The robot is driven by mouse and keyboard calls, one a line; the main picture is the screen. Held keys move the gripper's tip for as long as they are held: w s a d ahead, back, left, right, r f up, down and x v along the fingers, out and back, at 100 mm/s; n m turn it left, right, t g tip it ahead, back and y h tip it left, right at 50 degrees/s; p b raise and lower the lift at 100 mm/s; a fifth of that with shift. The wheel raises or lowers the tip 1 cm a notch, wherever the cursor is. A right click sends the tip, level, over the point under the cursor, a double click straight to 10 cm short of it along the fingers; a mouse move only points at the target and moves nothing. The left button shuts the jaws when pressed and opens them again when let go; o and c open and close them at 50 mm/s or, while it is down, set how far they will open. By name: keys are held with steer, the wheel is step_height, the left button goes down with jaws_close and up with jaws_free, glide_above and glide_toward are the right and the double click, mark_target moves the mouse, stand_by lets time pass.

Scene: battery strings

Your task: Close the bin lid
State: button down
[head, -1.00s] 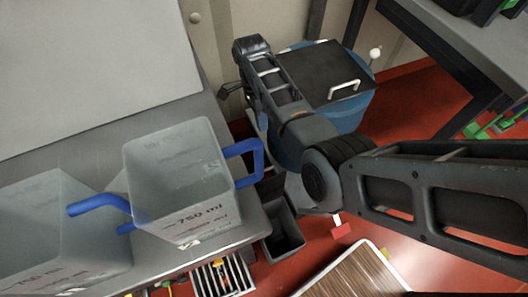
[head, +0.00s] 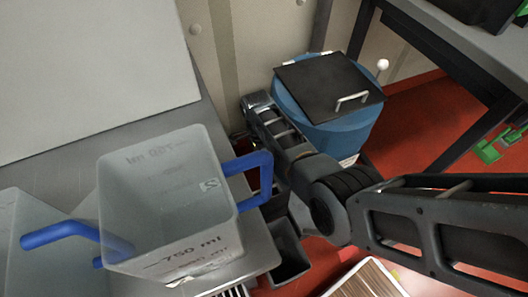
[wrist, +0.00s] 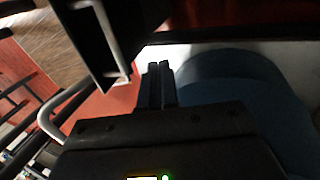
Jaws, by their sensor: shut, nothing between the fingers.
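The blue round bin (head: 345,135) stands on the red floor beside the wall, right of the grey worktop. Its black square lid (head: 318,88), with a pale bar handle (head: 352,99), lies flat over the bin's top. No clear gap shows between lid and bin. In the head view my arm crosses in front of the bin's lower left side, and my gripper is mostly hidden there. In the wrist view my gripper (wrist: 158,85) has its fingers together and empty. The bin's blue side (wrist: 240,95) is to their right.
Translucent measuring jugs with blue handles (head: 165,205) stand on the grey worktop (head: 228,150), left of my arm. A small dark open container (head: 290,262) is below. A dark-framed table (head: 445,60) stands right. A white ball (head: 383,65) sits beside the bin's lid.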

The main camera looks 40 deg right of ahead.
steer(key=shift+s+a+f+p, duration=0.1)
steer(key=shift+s+a+p, duration=0.1)
steer(key=shift+s, duration=0.7)
steer(key=shift+s+a+f+p, duration=0.1)
steer(key=shift+s+a+p, duration=0.1)
steer(key=shift+s, duration=0.7)
steer(key=shift+r, duration=0.1)
